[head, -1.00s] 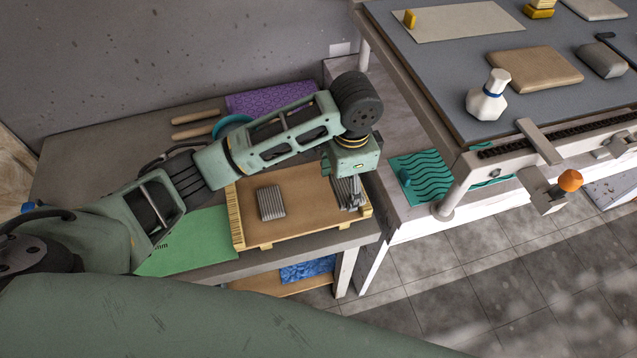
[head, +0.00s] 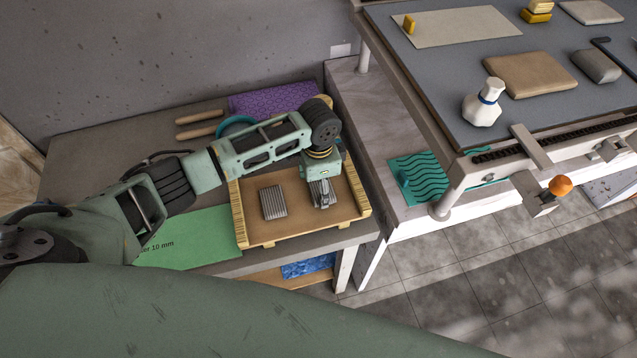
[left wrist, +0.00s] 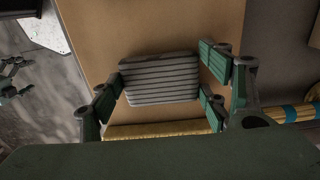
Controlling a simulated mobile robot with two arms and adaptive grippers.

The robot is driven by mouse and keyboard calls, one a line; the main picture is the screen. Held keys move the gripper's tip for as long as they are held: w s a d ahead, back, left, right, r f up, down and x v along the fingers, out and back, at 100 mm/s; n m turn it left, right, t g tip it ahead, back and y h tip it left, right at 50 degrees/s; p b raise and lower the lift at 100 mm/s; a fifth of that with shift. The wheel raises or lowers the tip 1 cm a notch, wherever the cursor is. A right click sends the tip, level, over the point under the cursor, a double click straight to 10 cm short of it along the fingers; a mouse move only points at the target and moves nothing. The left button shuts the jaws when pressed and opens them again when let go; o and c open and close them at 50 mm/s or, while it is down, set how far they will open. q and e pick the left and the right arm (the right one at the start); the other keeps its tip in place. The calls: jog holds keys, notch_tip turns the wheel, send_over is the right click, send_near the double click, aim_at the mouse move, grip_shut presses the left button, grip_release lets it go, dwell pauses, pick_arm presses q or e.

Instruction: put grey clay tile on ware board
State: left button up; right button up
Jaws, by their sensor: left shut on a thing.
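My left gripper (head: 321,203) is shut on a grey clay tile (left wrist: 160,78) with a ribbed face. In the left wrist view the tile sits between its green-padded fingers. The gripper points down over the right half of the ware board (head: 290,233), a tan wooden board with strips along its ends. I cannot tell whether the held tile touches the board. A second ribbed grey tile (head: 273,202) lies on the board to the left. What looks like my right gripper (left wrist: 22,78) shows small at the left edge of the wrist view, its jaws unclear.
A green sheet (head: 190,238) lies left of the board. A purple textured mat (head: 270,98), rolling pins (head: 200,117) and a blue ring (head: 233,122) lie behind. A teal mat (head: 425,178) is to the right, under the raised slab table (head: 440,70).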

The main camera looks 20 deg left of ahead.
aim_at(318, 188)
pick_arm(q)
jog(key=shift+f, duration=0.1)
jog(key=o, duration=1.4)
jog(key=shift+c, duration=0.2)
pick_arm(e)
jog(key=shift+a, duration=0.4)
pick_arm(q)
notch_tip(318, 188, up, 12)
jog(key=b, duration=0.2)
jog(key=shift+r, duration=0.2)
pick_arm(e)
jog(key=shift+d+f, duration=0.3)
jog(key=shift+f, duration=0.6)
